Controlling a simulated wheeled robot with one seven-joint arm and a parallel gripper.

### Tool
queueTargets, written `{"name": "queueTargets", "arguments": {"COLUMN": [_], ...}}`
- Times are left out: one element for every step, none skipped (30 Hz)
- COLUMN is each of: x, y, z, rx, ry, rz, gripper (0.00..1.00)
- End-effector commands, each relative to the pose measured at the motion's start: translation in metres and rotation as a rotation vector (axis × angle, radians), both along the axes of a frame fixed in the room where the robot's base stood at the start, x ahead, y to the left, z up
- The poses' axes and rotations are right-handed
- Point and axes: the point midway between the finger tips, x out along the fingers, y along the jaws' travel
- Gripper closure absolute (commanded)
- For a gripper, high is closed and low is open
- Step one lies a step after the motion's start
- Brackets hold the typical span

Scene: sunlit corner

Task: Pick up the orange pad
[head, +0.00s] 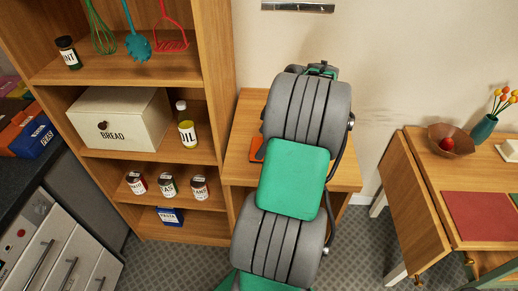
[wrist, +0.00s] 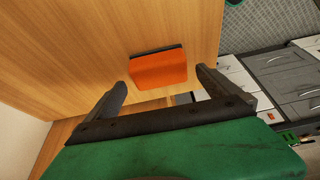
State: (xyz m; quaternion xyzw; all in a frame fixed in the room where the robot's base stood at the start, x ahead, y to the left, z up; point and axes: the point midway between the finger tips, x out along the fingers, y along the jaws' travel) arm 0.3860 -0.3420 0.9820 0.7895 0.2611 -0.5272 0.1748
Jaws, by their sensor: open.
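The orange pad (wrist: 160,70) lies on the wooden surface in the wrist view, with a dark strip along its far edge. In the head view only a small orange edge (head: 257,149) shows on the small wooden cabinet (head: 243,170), left of my arm, which covers the rest. My gripper (wrist: 163,82) is open in the wrist view. Its two dark fingers stand apart on either side of the pad, with gaps at both sides and nothing held. The gripper's height above the pad is hard to tell. In the head view my arm hides the gripper.
A tall wooden shelf (head: 220,70) with a bread box (head: 120,118), bottles and jars stands left of the cabinet. At right is a wooden table (head: 426,178) with a hanging leaf, a bowl (head: 452,139) and a teal vase (head: 484,128). The wall is close behind.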

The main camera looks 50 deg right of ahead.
Motion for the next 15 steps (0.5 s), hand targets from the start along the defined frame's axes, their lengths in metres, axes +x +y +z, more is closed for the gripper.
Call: {"name": "queueTargets", "arguments": {"x": [0.003, 0.005, 0.007, 0.009, 0.010, 0.011, 0.011, 0.012, 0.012, 0.012, 0.011, 0.011, 0.011, 0.011, 0.011], "y": [0.004, 0.005, 0.006, 0.007, 0.008, 0.009, 0.009, 0.009, 0.008, 0.008, 0.008, 0.008, 0.008, 0.008, 0.008], "z": [-0.006, -0.012, -0.019, -0.023, -0.027, -0.030, -0.032, -0.033, -0.033, -0.033, -0.033, -0.033, -0.033, -0.033, -0.033], "rx": [0.005, 0.005, 0.005, 0.003, 0.003, 0.002, 0.001, 0.000, 0.000, 0.000, 0.000, 0.000, 0.000, 0.000, 0.000], "ry": [0.003, 0.002, 0.002, 0.001, 0.001, 0.001, 0.001, 0.000, 0.000, 0.000, 0.000, 0.000, 0.000, 0.000, 0.000], "rz": [0.002, 0.001, 0.001, 0.000, 0.000, 0.000, -0.001, -0.001, -0.001, -0.001, -0.001, -0.001, -0.001, -0.001, -0.001], "gripper": [0.00, 0.00, 0.00, 0.00, 0.00, 0.00, 0.00, 0.00, 0.00, 0.00, 0.00, 0.00, 0.01, 0.03, 0.07]}}
